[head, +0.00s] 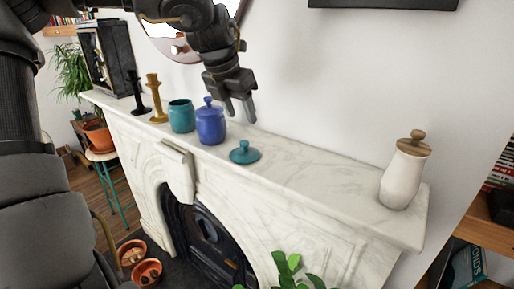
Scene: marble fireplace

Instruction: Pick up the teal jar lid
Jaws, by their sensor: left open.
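The teal jar lid (244,153) lies on the white marble mantel (300,175), a shallow disc with a small knob on top. My left gripper (240,120) hangs above and behind the lid, its fingers pointing down and apart, with nothing between them. It is close to the right side of the blue lidded jar (210,124). The open teal jar (181,116) stands left of the blue jar. My right gripper is not in view.
A white jar with a wooden lid (405,172) stands at the mantel's right end. A gold candlestick (156,99) and a black candlestick (137,92) stand at the left. The mantel between the teal lid and white jar is clear.

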